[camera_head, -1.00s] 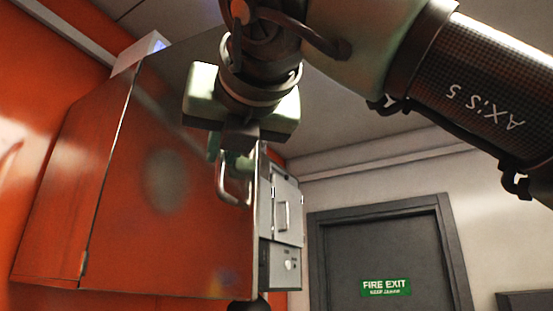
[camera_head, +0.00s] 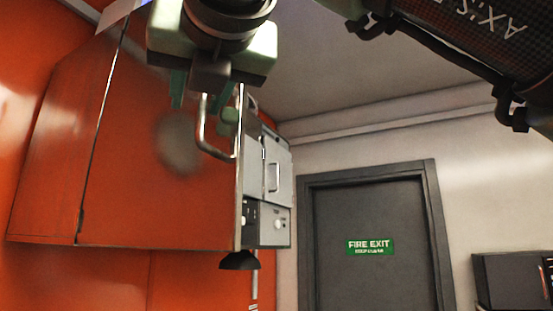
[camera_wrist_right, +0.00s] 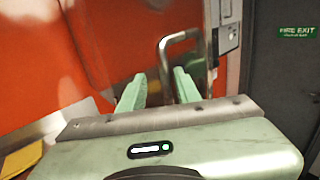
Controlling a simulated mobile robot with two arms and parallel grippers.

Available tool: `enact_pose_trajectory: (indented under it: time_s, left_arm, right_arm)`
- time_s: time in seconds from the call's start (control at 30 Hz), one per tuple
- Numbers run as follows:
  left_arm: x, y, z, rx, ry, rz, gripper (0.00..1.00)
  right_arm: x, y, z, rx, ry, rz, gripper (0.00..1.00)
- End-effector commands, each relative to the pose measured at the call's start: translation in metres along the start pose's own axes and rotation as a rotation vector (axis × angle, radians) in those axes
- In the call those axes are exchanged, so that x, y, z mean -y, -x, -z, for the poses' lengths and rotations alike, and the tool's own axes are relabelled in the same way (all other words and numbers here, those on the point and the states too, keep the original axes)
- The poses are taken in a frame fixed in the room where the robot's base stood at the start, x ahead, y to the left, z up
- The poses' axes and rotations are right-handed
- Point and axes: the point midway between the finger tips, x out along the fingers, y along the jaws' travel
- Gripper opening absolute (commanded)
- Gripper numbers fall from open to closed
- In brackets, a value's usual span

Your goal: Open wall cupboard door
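The wall cupboard door (camera_head: 150,190) is a shiny panel reflecting orange, on the left of the head view. It looks shut, with no gap visible along its edge. Its metal bar handle (camera_head: 204,138) sits near the door's right edge. My right gripper (camera_head: 203,102) is at the handle's upper part, its green fingers apart. In the right wrist view, the gripper (camera_wrist_right: 158,88) is open, and the handle (camera_wrist_right: 163,58) stands just beyond the fingertips, partly hidden by the right finger. I cannot tell whether they touch. My left gripper is not in view.
A grey wall box (camera_head: 275,175) is beyond the cupboard's right edge. A black shade-like object (camera_head: 240,261) is below the cupboard corner. A dark fire exit door (camera_head: 365,280) stands at the back, with a dark unit (camera_head: 510,280) at lower right.

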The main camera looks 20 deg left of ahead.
Motion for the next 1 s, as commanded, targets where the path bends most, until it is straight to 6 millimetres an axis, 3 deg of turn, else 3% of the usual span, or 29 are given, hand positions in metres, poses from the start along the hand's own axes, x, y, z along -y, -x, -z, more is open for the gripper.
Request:
enact_pose_trajectory:
  time_s: [0.3,0.7,1.0]
  left_arm:
    - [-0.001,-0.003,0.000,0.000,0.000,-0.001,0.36]
    - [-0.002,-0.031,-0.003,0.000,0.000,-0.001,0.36]
    - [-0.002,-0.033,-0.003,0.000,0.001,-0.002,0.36]
  right_arm:
    - [0.000,0.004,0.002,-0.001,-0.001,0.001,0.32]
    - [-0.001,0.066,0.002,0.001,0.000,0.000,0.32]
    - [-0.001,0.078,0.000,-0.001,0.000,0.000,0.32]
